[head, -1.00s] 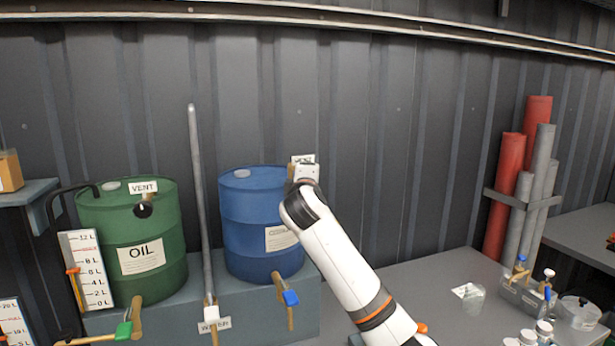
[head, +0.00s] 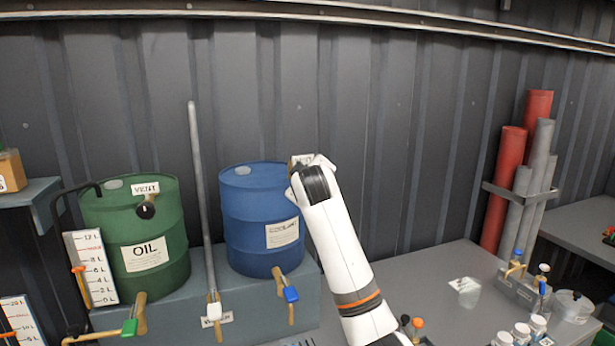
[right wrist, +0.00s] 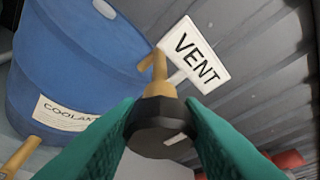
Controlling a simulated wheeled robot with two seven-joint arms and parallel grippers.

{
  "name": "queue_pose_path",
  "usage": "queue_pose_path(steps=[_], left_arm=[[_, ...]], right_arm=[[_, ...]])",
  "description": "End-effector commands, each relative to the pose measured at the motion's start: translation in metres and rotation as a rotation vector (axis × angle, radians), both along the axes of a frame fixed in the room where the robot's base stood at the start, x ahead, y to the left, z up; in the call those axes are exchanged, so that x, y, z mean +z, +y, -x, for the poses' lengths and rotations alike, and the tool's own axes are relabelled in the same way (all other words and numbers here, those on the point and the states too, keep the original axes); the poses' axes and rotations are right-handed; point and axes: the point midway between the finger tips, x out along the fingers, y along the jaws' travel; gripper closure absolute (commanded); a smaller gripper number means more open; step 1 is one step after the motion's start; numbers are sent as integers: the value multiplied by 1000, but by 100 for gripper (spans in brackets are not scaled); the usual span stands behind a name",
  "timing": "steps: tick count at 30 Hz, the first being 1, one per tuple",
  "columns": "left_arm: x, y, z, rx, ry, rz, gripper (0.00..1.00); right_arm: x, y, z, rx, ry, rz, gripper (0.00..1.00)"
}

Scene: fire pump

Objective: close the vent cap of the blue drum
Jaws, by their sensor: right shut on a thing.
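The blue drum (head: 255,210) with a "COOLANT" label stands on a grey block; it also shows in the right wrist view (right wrist: 75,60). Its black vent cap (right wrist: 158,138) sits at the end of a brass stub (right wrist: 160,72) on the drum's side, near the "VENT" sign (right wrist: 195,57). My right gripper (right wrist: 160,120) has its green fingers on both sides of the cap and is shut on it. In the head view my right arm hides the cap and the fingers. My left gripper is not in view.
A green oil drum (head: 135,235) with its own black vent cap (head: 146,210) stands left of the blue drum. A grey upright pipe (head: 202,200) rises between them. Red and grey tubes (head: 515,180) stand at the right. Bottles and valves crowd the bench's right front.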

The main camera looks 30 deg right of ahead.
Motion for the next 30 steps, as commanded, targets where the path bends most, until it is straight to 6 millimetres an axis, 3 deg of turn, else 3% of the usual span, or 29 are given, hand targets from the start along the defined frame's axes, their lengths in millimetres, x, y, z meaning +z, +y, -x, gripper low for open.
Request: queue_pose_path(steps=[16, 17, 21, 30], left_arm=[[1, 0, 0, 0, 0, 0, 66], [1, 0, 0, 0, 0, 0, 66], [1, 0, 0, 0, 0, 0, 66], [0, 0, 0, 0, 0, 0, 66]], right_arm=[[-3, 0, 0, 0, 0, -30, 89], [-3, 0, 0, 0, 0, -30, 64], [-3, 0, 0, 0, -1, -29, 44], [-1, 1, 1, 1, -5, -26, 44]])
